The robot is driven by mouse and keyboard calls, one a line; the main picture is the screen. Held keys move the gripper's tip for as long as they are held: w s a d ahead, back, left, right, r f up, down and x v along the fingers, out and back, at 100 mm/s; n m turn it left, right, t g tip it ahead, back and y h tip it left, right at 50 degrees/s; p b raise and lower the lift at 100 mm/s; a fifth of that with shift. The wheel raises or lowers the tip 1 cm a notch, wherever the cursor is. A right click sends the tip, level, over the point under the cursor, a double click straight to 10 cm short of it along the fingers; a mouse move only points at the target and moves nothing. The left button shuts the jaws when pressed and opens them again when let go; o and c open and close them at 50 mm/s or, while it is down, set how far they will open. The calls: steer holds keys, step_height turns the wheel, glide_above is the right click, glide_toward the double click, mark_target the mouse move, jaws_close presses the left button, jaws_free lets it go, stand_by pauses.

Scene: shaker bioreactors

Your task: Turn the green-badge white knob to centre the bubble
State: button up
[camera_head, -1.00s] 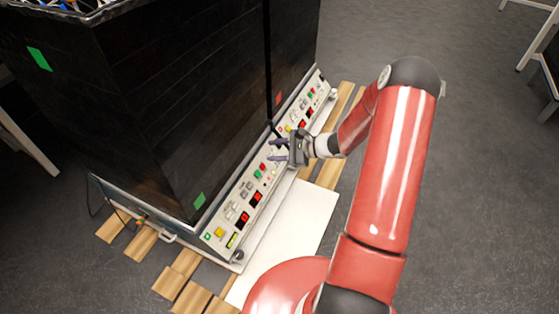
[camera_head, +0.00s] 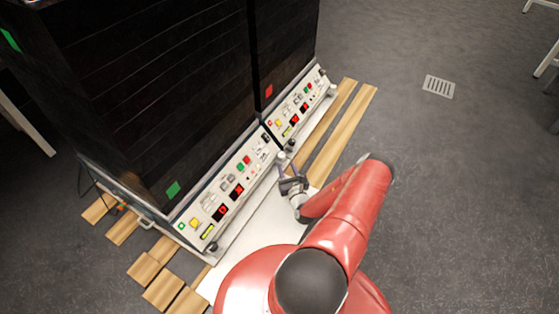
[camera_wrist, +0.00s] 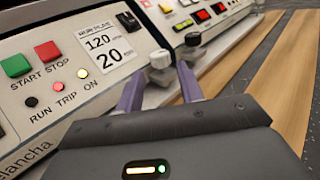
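The green-badged unit is the left one; its control panel (camera_head: 228,190) has a small green badge (camera_head: 182,226) at its near left end. In the wrist view a white knob (camera_wrist: 160,59) stands on a stem at the panel's front edge, ahead of and between my fingertips. A dark grey knob (camera_wrist: 192,40) stands just beyond it. My gripper (camera_head: 288,171) is open and empty, in front of the panel near the gap between the units. Its two purple fingers also show in the wrist view (camera_wrist: 159,78), apart. I cannot make out the bubble.
The right unit has a red badge (camera_head: 270,122) and its own panel. Another knob (camera_head: 212,246) sits at the left panel's near corner. A white board (camera_head: 262,222) and wooden slats (camera_head: 345,130) lie below. Open grey floor with a drain grate (camera_head: 439,87) lies to the right.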

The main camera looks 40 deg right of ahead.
mark_target(283, 158)
steer(key=x, duration=0.5)
steer(key=shift+w+b, duration=0.1)
steer(key=shift+b, duration=0.3)
steer(key=c, duration=0.7)
